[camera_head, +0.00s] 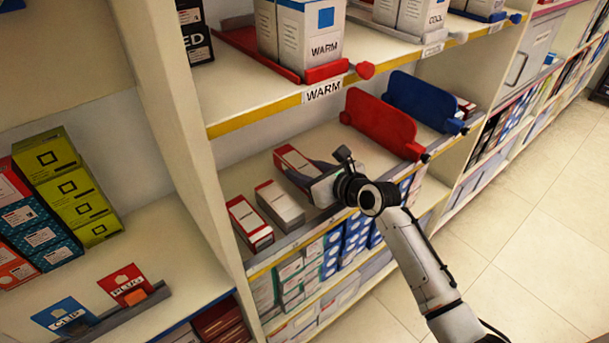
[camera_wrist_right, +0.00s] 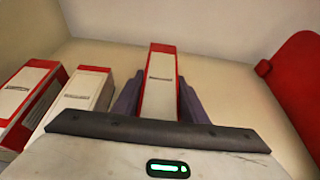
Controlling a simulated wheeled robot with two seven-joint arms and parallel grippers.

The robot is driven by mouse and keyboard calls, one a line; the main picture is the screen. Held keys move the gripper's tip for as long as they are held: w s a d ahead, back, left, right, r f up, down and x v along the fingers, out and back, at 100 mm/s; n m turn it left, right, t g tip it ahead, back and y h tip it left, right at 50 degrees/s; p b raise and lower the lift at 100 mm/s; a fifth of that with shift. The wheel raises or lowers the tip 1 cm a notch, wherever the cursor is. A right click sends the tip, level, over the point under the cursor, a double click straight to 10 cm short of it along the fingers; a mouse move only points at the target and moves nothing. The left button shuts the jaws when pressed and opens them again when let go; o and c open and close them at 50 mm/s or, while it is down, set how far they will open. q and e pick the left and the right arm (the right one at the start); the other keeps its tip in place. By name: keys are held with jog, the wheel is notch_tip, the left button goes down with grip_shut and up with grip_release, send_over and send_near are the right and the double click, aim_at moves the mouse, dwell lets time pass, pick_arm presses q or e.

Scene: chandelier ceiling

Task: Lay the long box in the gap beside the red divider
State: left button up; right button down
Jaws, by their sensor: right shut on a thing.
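The long box (camera_head: 293,158), white with red ends, lies on the middle shelf in the head view. My right gripper (camera_head: 312,171) is shut on it. In the right wrist view the long box (camera_wrist_right: 160,85) stands out between the two dark fingers of the gripper (camera_wrist_right: 160,100). The red divider (camera_head: 382,123) stands to the right of the gripper on the same shelf, and its edge (camera_wrist_right: 298,85) shows at the right of the wrist view. Bare shelf lies between the box and the divider. My left gripper is not in view.
Two similar boxes, one red and white (camera_head: 250,222) and one paler (camera_head: 280,205), lie left of the held box. A blue divider (camera_head: 425,101) stands beyond the red one. The shelf with the WARM label (camera_head: 322,91) hangs above.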

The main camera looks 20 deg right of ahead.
jog(key=shift+f, duration=0.35)
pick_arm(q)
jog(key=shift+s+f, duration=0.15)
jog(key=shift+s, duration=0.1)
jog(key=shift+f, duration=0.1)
pick_arm(e)
jog(key=c, duration=1.1)
grip_release()
jog(key=shift+f, duration=0.25)
jog(key=shift+r, duration=0.15)
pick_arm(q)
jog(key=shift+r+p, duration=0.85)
pick_arm(e)
jog(key=v, duration=1.2)
